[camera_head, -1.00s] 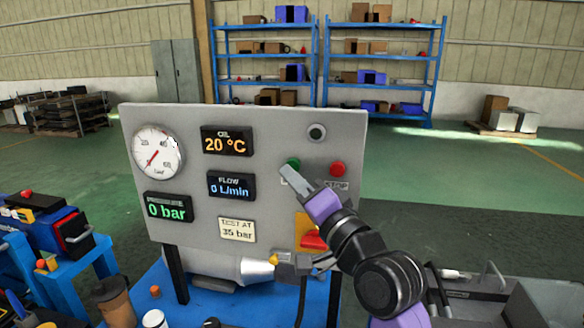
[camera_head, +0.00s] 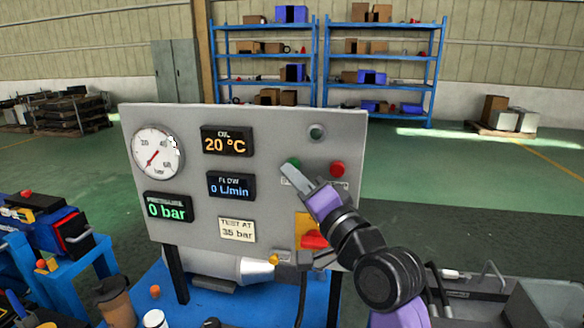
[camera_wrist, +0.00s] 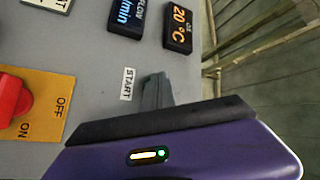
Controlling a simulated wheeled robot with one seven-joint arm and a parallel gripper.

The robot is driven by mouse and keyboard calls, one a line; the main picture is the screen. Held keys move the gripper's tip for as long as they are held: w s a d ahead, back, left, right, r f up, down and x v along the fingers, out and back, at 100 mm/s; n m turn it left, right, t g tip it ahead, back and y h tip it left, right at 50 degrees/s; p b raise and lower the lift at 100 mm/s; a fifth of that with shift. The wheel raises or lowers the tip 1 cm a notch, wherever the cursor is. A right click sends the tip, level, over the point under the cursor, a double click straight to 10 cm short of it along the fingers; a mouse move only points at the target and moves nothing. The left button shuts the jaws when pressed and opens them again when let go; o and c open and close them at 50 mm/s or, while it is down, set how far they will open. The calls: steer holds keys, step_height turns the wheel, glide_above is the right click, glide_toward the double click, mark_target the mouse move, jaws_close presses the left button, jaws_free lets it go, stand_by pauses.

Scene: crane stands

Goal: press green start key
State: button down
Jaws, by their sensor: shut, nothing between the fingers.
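The green start key (camera_head: 293,162) is on the right half of the grey panel (camera_head: 270,130), left of a red key (camera_head: 337,168). My gripper (camera_head: 288,171) is shut and empty. Its fingertips are at the lower edge of the green key and cover part of it. Whether they touch the key cannot be told. In the wrist view the closed fingers (camera_wrist: 157,90) point at the panel beside the START label (camera_wrist: 128,84). The green key is hidden there.
A red rotary switch (camera_head: 313,239) on a yellow plate sits below the keys, close to my arm. Displays read 0 bar, 0 L/min and 20 °C. A round gauge (camera_head: 157,152) is at the panel's left. A grey tray (camera_head: 480,300) stands lower right.

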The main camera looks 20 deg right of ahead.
steer(key=shift+w+d, duration=0.3)
steer(key=shift+w, duration=0.15)
stand_by(0.6)
steer(key=shift+s, duration=0.15)
stand_by(0.3)
steer(key=shift+s+a+p, duration=0.35)
steer(key=shift+s+a, duration=0.15)
steer(key=shift+s, duration=0.15)
steer(key=shift+s+a+p, duration=0.6)
steer(key=shift+s+a, duration=0.15)
steer(key=shift+s, duration=0.3)
steer(key=shift+s+a+p, duration=0.55)
steer(key=shift+s+a, duration=0.2)
steer(key=shift+s, duration=0.25)
